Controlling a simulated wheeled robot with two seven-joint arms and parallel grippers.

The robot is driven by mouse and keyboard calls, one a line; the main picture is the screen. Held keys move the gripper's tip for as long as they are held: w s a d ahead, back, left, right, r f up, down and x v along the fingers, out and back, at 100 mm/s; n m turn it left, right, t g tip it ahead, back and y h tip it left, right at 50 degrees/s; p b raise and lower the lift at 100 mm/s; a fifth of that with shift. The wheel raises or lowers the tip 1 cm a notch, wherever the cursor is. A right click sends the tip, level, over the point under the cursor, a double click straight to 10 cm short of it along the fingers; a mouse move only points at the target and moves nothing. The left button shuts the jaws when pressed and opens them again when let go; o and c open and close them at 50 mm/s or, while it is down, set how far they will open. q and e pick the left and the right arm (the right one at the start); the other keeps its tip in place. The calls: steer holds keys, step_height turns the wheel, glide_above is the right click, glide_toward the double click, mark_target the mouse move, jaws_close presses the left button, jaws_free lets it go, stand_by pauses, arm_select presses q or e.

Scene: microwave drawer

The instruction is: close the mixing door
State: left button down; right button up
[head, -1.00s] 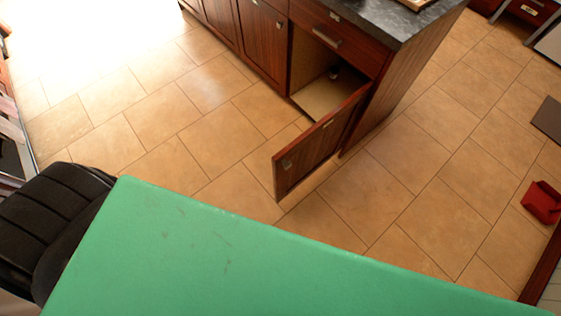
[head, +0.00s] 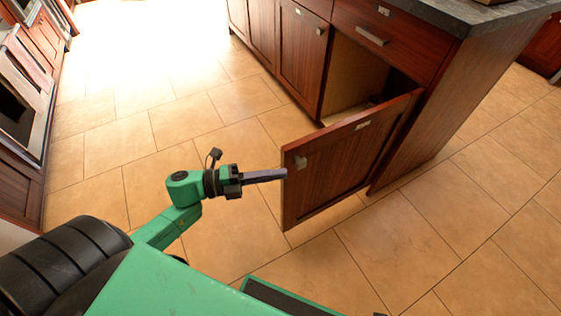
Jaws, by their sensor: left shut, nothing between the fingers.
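The open cabinet door (head: 345,158) is dark red-brown wood with a small metal handle and a pale label too small to read. It stands swung out from the right side of its cabinet opening (head: 358,75), on the island's lower front. My left gripper (head: 284,174) is shut and empty, pointing right. Its fingertips are at the door's free left edge in the picture; I cannot tell whether they touch it. My right gripper is out of view.
The island's dark countertop (head: 455,14) and a closed drawer (head: 385,38) are above the opening. Another closed door (head: 300,55) is to its left. Tiled floor (head: 225,235) is clear around the open door. More cabinets and an oven (head: 25,95) line the left side.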

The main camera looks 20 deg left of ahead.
mark_target(283, 163)
arm_select(q)
steer(key=w, duration=0.4)
steer(key=shift+d+f, duration=0.1)
steer(key=shift+d, duration=0.15)
steer(key=shift+w+a, duration=0.2)
steer(key=shift+a, duration=0.15)
